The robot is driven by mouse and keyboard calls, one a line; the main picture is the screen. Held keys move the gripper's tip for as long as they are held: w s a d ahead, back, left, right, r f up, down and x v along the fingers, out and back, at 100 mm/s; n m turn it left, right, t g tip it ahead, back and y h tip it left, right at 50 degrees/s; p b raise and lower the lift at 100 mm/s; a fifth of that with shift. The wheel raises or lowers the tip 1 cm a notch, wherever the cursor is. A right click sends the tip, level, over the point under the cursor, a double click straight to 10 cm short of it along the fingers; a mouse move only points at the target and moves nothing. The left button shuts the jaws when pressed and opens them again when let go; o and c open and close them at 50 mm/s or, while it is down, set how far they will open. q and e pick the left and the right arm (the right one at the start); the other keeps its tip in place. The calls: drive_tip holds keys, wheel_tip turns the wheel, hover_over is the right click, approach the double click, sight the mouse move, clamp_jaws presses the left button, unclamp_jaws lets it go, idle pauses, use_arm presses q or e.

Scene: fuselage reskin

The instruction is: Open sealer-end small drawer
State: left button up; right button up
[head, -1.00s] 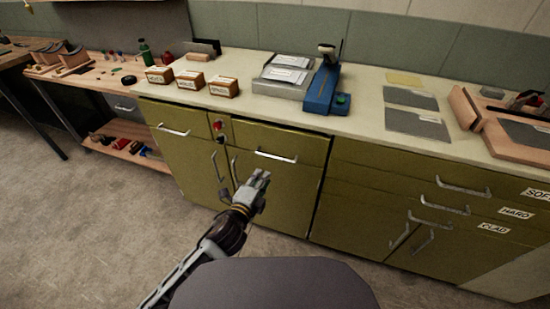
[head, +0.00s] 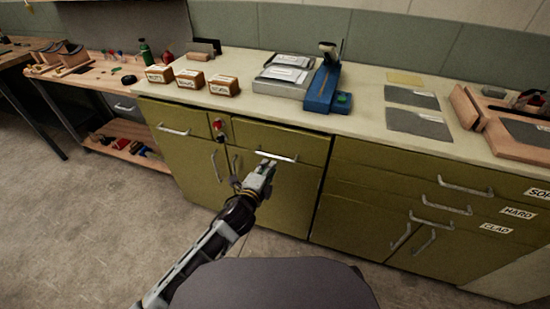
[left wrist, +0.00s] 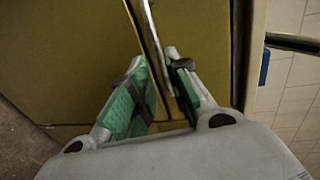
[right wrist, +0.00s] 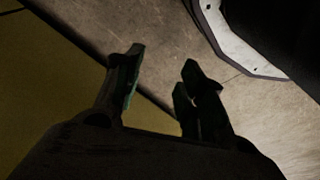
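An olive drawer (head: 295,143) under the pale counter has a silver bar handle (head: 277,157); its front looks flush and shut. Another olive front (head: 165,118) with a bar handle (head: 173,131) is further left, also shut. I cannot tell which one is called the sealer-end drawer. My right gripper (right wrist: 163,62) is open and empty over the floor.
On the counter (head: 375,65) stand several labelled boxes (head: 190,78), grey trays (head: 280,85) and a blue device (head: 325,90). Lower door handles (head: 216,166) stick out left of my left gripper. More labelled drawers (head: 460,190) are at the right. The floor (head: 70,200) at left is clear.

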sight(275, 157)
use_arm(q)
drive_tip(key=shift+b+x, duration=0.75)
drive_tip(key=shift+x, duration=3.3)
use_arm(e)
drive_tip(key=shift+s+a+r, duration=0.1)
drive_tip(key=shift+a+r, duration=0.05)
drive_tip(key=shift+r, duration=0.6)
drive_tip(key=shift+s+a+r, duration=0.1)
drive_tip(key=shift+a+r, duration=0.1)
drive_tip(key=shift+r, duration=0.55)
drive_tip(key=shift+s+a+r, duration=0.1)
drive_tip(key=shift+a+r, duration=0.05)
drive_tip(key=shift+r, duration=0.6)
use_arm(q)
drive_tip(key=c, duration=0.4)
clamp_jaws()
use_arm(e)
drive_tip(key=shift+w, duration=0.25)
drive_tip(key=shift+w, duration=0.1)
